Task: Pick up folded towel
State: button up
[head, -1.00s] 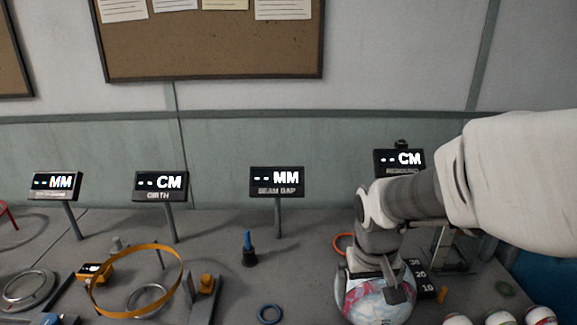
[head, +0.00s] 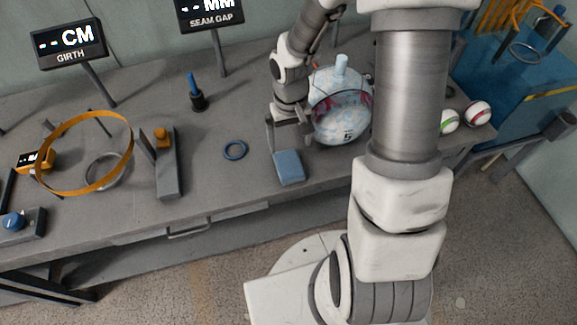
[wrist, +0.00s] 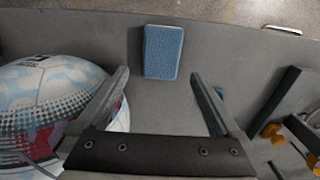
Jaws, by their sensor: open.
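The folded towel (head: 289,167) is a small blue rectangular pad lying flat near the table's front edge. It also shows in the wrist view (wrist: 163,52), ahead of the fingertips and roughly centred between them. My gripper (head: 288,122) is over the table just behind the towel, left of the large patterned ball. In the wrist view my gripper (wrist: 159,76) has its two fingers wide apart with nothing held between them. The height of the fingertips above the table is hard to tell.
The large white and blue ball (head: 341,115) stands close beside my gripper. A blue ring (head: 235,150) lies left of the towel, and an orange hoop (head: 128,150) stands farther left. Small balls (head: 477,113) sit at right. Bare table lies between the ring and towel.

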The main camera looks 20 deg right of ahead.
aim_at(289, 163)
notch_tip(289, 163, down, 9)
jog(key=shift+a+f+b, duration=0.1)
jog(key=shift+a+b, duration=0.05)
jog(key=shift+b, duration=0.85)
jog(key=shift+c, duration=0.2)
jog(key=c, duration=1)
